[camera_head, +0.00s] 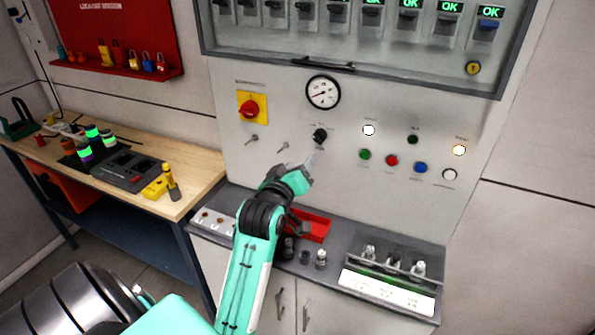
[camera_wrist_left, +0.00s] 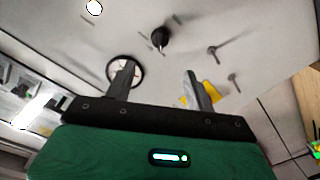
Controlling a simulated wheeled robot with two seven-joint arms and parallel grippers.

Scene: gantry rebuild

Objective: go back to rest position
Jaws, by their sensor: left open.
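My left arm reaches up over the console in the head view. My left gripper (camera_head: 309,164) is in front of the panel, just below the black knob (camera_head: 320,135). In the left wrist view the left gripper (camera_wrist_left: 161,78) has its two fingers apart with nothing between them. The black knob shows ahead of the fingers in that view (camera_wrist_left: 160,38), and I see no contact with it. My right gripper is not in view.
The upright panel (camera_head: 225,150) carries a gauge (camera_head: 323,92), a red-and-yellow switch (camera_head: 252,108) and several coloured buttons. A red tray (camera_head: 317,230) sits on the console ledge below my gripper. A wooden workbench (camera_head: 205,165) with tools stands at left.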

